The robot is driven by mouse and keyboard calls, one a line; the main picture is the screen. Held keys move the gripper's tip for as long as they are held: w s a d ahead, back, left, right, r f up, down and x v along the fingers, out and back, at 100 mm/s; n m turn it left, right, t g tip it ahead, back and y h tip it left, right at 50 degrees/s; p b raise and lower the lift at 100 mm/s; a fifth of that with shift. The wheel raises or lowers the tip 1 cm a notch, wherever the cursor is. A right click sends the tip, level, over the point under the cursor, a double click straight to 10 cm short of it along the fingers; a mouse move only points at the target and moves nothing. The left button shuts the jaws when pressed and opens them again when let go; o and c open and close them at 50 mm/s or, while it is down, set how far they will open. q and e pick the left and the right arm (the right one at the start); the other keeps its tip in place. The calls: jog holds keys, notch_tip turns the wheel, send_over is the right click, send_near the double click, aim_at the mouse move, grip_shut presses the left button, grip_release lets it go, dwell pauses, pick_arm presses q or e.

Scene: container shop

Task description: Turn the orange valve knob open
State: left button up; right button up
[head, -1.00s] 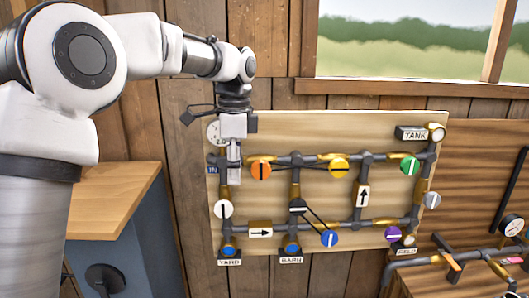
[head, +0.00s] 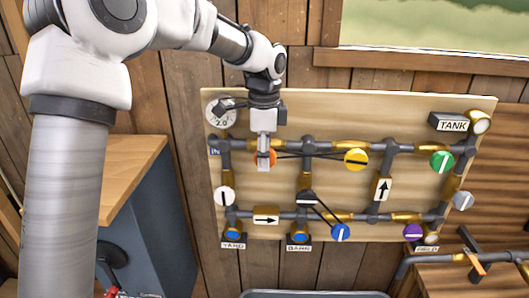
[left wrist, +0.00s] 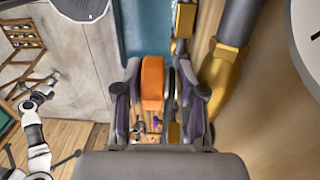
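The orange valve knob (head: 273,157) sits on the upper pipe at the left of the pipe board; my left gripper (head: 264,166) hangs in front and hides most of it, including its mark. In the left wrist view the orange knob (left wrist: 152,82) shows edge-on between the two fingers of my left gripper (left wrist: 160,112). The fingers stand apart, one at each side of the knob; firm contact does not show. A white arm, likely my right one, shows small at the left of the wrist view; its gripper's fingers are unclear.
A yellow knob (head: 356,159) and a green knob (head: 442,161) sit further right. Blue (head: 340,232) and purple (head: 413,232) knobs are on the lower pipe. A gauge (head: 221,112) is close to the left gripper. A bench (head: 130,170) stands at left.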

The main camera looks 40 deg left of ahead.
pick_arm(q)
jog(key=shift+w+d, duration=0.1)
jog(key=shift+w, duration=0.05)
jog(key=shift+s+r, duration=0.25)
jog(key=shift+s, duration=0.05)
jog(key=c, duration=0.7)
jog(key=shift+s+d+r, duration=0.1)
jog(key=shift+s, duration=0.15)
grip_shut()
jog(key=shift+w, duration=0.1)
pick_arm(e)
jog(key=shift+s+d+r, duration=0.1)
jog(key=shift+s, duration=0.1)
